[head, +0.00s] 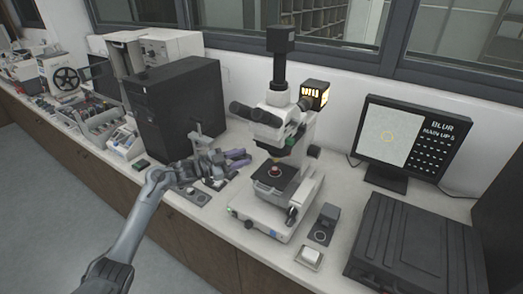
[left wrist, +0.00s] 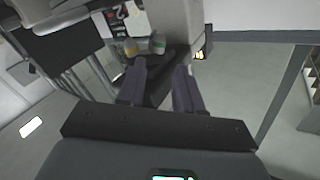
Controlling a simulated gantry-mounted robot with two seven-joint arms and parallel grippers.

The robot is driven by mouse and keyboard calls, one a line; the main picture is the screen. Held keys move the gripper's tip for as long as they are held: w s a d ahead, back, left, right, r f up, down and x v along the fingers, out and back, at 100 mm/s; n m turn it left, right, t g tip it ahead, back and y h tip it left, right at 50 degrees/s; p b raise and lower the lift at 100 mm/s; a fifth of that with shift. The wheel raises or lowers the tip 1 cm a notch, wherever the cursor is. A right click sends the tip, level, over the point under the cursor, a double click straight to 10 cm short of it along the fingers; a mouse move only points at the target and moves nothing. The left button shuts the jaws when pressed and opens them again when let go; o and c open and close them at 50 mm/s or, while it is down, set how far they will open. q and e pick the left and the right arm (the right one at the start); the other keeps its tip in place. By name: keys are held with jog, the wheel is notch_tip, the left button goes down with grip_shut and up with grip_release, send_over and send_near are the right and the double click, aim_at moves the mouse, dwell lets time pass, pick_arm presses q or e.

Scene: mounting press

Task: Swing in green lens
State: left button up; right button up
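The microscope (head: 272,118) stands on the bench in the head view, with a small red sample (head: 276,171) on its dark stage. My left gripper (head: 243,158) is left of the stage, pointing toward the microscope. My right gripper is not in view.
A monitor (head: 410,135) at right reads "BLUR" and shows a faint yellow ring. A black computer tower (head: 178,108) stands behind my left arm. A dark case (head: 415,245) lies at front right. Small blocks and pads sit on the bench beside the microscope base.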

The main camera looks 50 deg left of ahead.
pick_arm(q)
jog(key=x, duration=0.9)
jog(key=shift+w+d, duration=0.2)
jog(key=shift+c, duration=0.2)
grip_shut()
